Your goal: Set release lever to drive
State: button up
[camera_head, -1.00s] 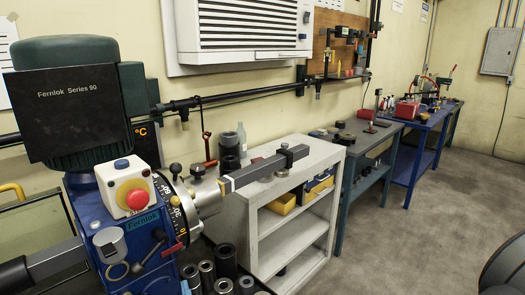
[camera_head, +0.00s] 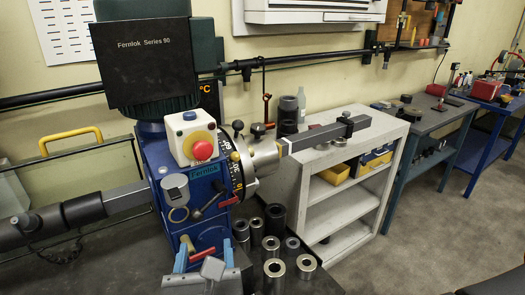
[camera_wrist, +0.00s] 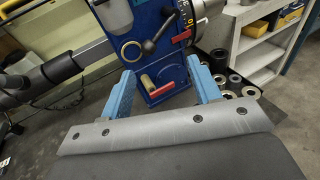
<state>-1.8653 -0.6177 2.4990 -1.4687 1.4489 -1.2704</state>
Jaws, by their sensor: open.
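The blue Fernlok machine (camera_head: 160,165) stands at the left of the head view. On its lower front, a short red handle (camera_wrist: 160,92) with a brass-coloured piece shows in the wrist view; it also appears in the head view (camera_head: 202,253). Higher up are a black ball-ended lever (camera_wrist: 148,46) and a red lever (camera_wrist: 182,36) by the numbered dial. I cannot tell which is the release lever, and no drive mark is readable. My gripper (camera_head: 204,256) is open in front of the lower front. Its blue fingers stand either side of the lower red handle, apparently not touching it.
Several metal sockets (camera_head: 273,267) stand right of my gripper. A long grey bar (camera_head: 325,135) extends right from the machine over a pale shelf unit (camera_head: 340,200). Another thick bar (camera_head: 120,198) extends left. A red emergency button (camera_head: 202,149) sits on the machine.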

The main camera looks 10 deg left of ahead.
jog(key=shift+w+d+f+h, duration=0.1)
jog(key=shift+w+d+h, duration=0.15)
jog(key=shift+h, duration=0.25)
jog(key=c, duration=0.7)
jog(key=w+d+m+h, duration=0.1)
jog(key=h, duration=0.1)
jog(key=d+f+m+g+h, duration=0.1)
jog(key=shift+w+d+f+h, duration=0.1)
jog(key=shift+w+d+h, duration=0.05)
jog(key=shift+w+h, duration=0.25)
grip_shut()
jog(key=d+f+m+g+h, duration=0.35)
jog(key=m+g+h, duration=0.2)
jog(key=g, duration=0.45)
jog(key=w+a+r+m+g+y, duration=0.1)
jog(key=w+a+r+g+y, duration=0.1)
jog(key=w+r+y, duration=0.3)
jog(key=w+a+r+m+g+y, duration=0.2)
jog(key=w+a+r+g+y, duration=0.1)
jog(key=r+y, duration=0.4)
jog(key=shift+w+r+g, duration=0.7)
jog(key=shift+w+r, duration=0.15)
jog(key=shift+w, duration=0.2)
jog(key=shift+a, duration=0.1)
